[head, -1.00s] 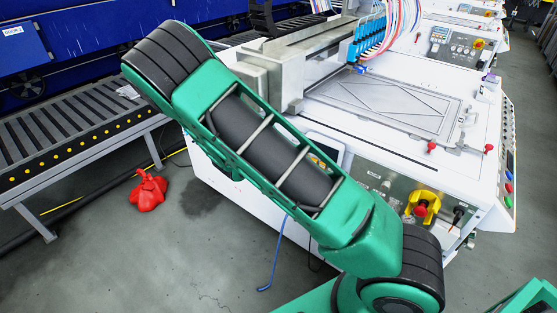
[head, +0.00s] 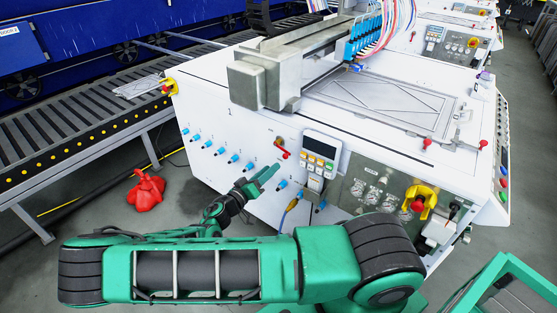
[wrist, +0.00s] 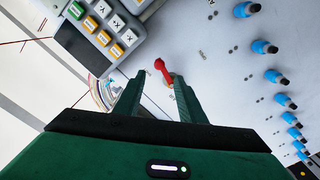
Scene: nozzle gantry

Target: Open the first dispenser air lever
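A small red lever (head: 282,148) is on the white front panel of the machine, left of a keypad. The red lever (wrist: 162,70) also shows in the wrist view, tilted, between and beyond my fingertips. No label naming it is readable. My gripper (head: 264,178) is in front of the panel, below and left of the lever. In the wrist view my gripper (wrist: 153,82) is open, with a clear gap between its green fingers. Whether either finger touches the lever cannot be told. A row of blue fittings with dark tips (head: 220,151) runs along the panel.
The keypad (head: 320,155) sits close right of the lever; a control panel with gauges and a yellow-and-red stop button (head: 418,204) is further right. A conveyor (head: 75,125) stands at left. A red bundle (head: 146,188) lies on the floor.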

